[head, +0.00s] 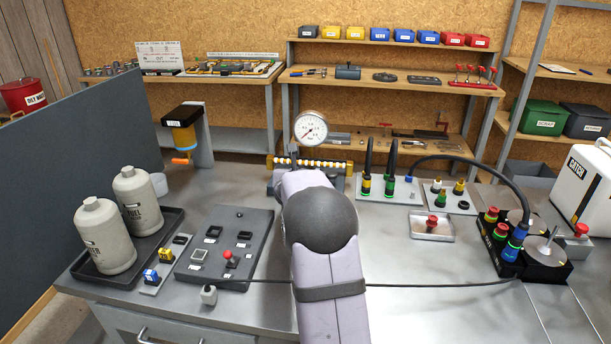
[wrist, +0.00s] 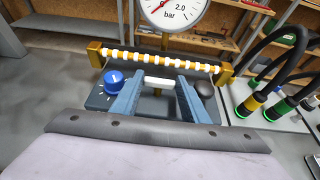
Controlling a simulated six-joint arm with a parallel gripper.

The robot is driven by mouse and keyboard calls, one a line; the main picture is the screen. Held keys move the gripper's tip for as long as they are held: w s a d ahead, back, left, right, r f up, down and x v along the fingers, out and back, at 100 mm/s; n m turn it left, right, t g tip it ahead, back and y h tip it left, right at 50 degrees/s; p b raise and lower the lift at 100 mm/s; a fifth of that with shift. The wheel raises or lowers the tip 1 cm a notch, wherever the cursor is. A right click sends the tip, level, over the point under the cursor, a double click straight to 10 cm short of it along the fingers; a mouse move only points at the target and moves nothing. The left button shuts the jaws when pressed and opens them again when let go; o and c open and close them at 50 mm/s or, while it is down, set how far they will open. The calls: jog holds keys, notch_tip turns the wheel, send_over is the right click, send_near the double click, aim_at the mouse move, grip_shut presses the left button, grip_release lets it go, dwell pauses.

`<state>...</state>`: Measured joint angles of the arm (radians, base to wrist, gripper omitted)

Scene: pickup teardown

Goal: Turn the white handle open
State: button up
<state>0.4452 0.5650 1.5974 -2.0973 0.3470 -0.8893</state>
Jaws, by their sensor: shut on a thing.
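The white handle (wrist: 159,84) is a short pale bar below the pressure gauge, in the middle of the wrist view. My gripper (wrist: 160,90) has its two blue-grey fingers at the two ends of this bar and is shut on it. A blue knob (wrist: 114,80) sits left of the fingers, and a dark round knob (wrist: 204,89) sits right of them. In the head view my arm hides the gripper and the handle.
The round gauge (head: 311,128) stands above a yellow-and-white striped rail (head: 284,161), close to the gripper. Black hoses with coloured couplings (head: 389,187) rise to the right. A panel with a red button (head: 229,259) and two grey bottles (head: 137,199) are at left.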

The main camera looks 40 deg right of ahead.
jog(key=o, duration=0.9)
jog(key=shift+r, duration=0.2)
jog(key=shift+o, duration=0.8)
jog(key=shift+f, duration=0.1)
jog(key=b+v, duration=0.1)
jog(key=v, duration=0.6)
jog(key=shift+s+a, duration=0.1)
jog(key=shift+s, duration=0.05)
